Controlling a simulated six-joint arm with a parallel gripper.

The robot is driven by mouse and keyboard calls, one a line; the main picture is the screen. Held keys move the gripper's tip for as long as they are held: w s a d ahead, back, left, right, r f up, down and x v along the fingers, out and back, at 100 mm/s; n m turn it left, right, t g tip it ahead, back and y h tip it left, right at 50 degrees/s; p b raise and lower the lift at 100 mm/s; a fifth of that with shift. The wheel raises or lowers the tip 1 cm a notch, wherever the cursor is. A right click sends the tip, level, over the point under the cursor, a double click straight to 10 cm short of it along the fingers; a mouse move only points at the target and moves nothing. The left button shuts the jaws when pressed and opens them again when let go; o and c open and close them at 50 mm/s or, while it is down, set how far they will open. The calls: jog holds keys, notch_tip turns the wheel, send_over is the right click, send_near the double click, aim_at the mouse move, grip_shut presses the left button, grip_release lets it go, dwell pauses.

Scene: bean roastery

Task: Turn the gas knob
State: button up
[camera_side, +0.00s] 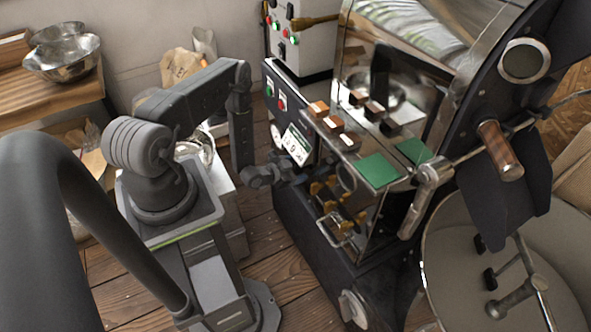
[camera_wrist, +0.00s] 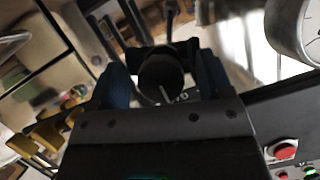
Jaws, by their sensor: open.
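The gas knob (camera_wrist: 160,74) is a round dark knob with a light pointer line, seen in the wrist view. My gripper (camera_wrist: 161,82) is open, with one dark blue finger on each side of the knob; I cannot tell whether either finger touches it. In the side view my gripper (camera_side: 290,172) is low at the front of the dark roaster (camera_side: 292,212), just below its control panel (camera_side: 284,113). The knob cannot be made out there behind my gripper.
Yellow-brass valve handles (camera_side: 325,190) sit right of my gripper, and also show in the wrist view (camera_wrist: 40,138). A red button (camera_wrist: 284,151) and a round gauge (camera_wrist: 303,32) are close by. Green pads (camera_side: 379,170) lie on the ledge above.

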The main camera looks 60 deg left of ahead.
jog(key=c, duration=0.9)
jog(key=shift+m+y, duration=0.3)
jog(key=m+y, duration=0.1)
jog(key=m, duration=0.1)
jog(key=shift+m, duration=0.3)
jog(key=m+t+y, duration=0.1)
jog(key=m+y, duration=0.1)
jog(key=m, duration=0.2)
jog(key=shift+t+y, duration=0.3)
jog(key=shift+y, duration=0.1)
jog(key=m+t, duration=0.1)
jog(key=m, duration=0.2)
jog(key=shift+a+r+m+y, duration=0.1)
jog(key=shift+m+y, duration=0.3)
jog(key=m+t, duration=0.2)
jog(key=m, duration=0.3)
jog(key=shift+r, duration=0.1)
jog(key=shift+m, duration=0.3)
